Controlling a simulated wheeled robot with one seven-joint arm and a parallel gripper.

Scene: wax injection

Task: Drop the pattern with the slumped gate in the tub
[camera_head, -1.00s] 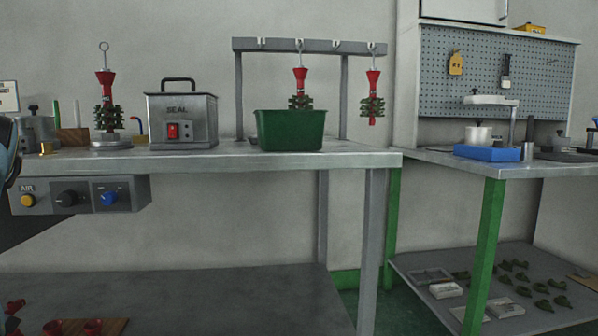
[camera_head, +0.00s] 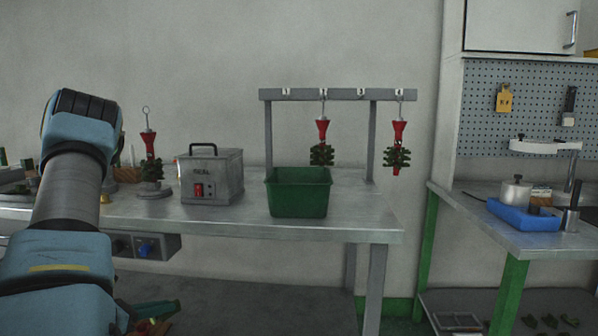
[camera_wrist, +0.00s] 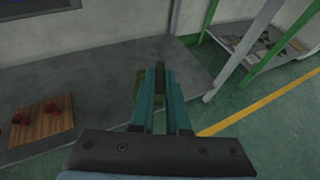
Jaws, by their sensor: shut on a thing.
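The green tub (camera_head: 298,200) stands on the metal bench, near its front right part; its inside is hidden from this angle. My gripper (camera_wrist: 160,100) shows in the wrist view with its teal fingers close together. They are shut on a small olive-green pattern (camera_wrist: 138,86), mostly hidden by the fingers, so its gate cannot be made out. In the head view my gripper (camera_head: 155,309) is low at the bottom left, below the bench top, well left of and lower than the tub.
A grey SEAL box (camera_head: 212,178) stands left of the tub. Behind the tub a rack (camera_head: 338,94) carries two hanging red-and-green trees. A wooden board (camera_wrist: 40,122) with red cups lies on the lower shelf. Green patterns lie on the right shelf (camera_wrist: 262,42).

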